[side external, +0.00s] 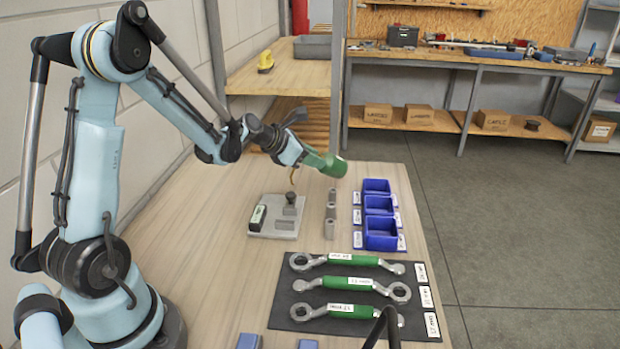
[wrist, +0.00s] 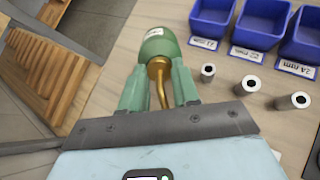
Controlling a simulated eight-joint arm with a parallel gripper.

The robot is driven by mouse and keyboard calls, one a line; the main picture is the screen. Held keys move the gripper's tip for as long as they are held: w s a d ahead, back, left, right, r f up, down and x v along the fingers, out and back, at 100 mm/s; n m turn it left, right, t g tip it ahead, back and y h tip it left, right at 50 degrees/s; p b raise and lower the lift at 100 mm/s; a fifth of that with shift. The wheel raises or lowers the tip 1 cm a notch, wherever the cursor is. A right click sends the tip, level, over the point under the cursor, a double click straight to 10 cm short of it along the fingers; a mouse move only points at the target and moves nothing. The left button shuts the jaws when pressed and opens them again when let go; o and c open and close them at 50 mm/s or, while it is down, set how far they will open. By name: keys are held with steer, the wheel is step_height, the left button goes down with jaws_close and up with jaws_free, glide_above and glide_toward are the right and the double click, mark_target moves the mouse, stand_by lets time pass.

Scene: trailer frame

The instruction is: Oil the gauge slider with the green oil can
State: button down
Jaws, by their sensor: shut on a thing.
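The green oil can (side external: 335,167) is held in my gripper (side external: 315,160), raised above the table and tilted on its side. In the wrist view the can (wrist: 160,42) sits between the pale green fingers of my gripper (wrist: 160,88), with its brass spout (wrist: 159,75) pointing back between them. The gauge is a grey plate (side external: 268,234) on the table, with a small grey slider block (side external: 290,210) standing on it. The curved spout hangs above the slider block, apparently apart from it. The gauge does not show in the wrist view.
Several grey metal sleeves (side external: 331,214) stand right of the gauge, beside blue bins (side external: 381,232) with size labels. A dark mat (side external: 285,318) with green-handled wrenches (side external: 350,284) lies in front. A wooden shelf (side external: 285,75) stands behind.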

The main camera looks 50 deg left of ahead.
steer(key=shift+r+g+y, duration=0.4)
steer(key=shift+r+g, duration=1.65)
steer(key=shift+g, duration=0.45)
step_height(320, 180, up, 2)
steer(key=g, duration=0.3)
steer(key=shift+w+r, duration=0.1)
steer(key=shift+r, duration=0.15)
steer(key=shift+r+g, duration=0.2)
steer(key=shift+g, duration=0.1)
steer(key=shift+d, duration=0.1)
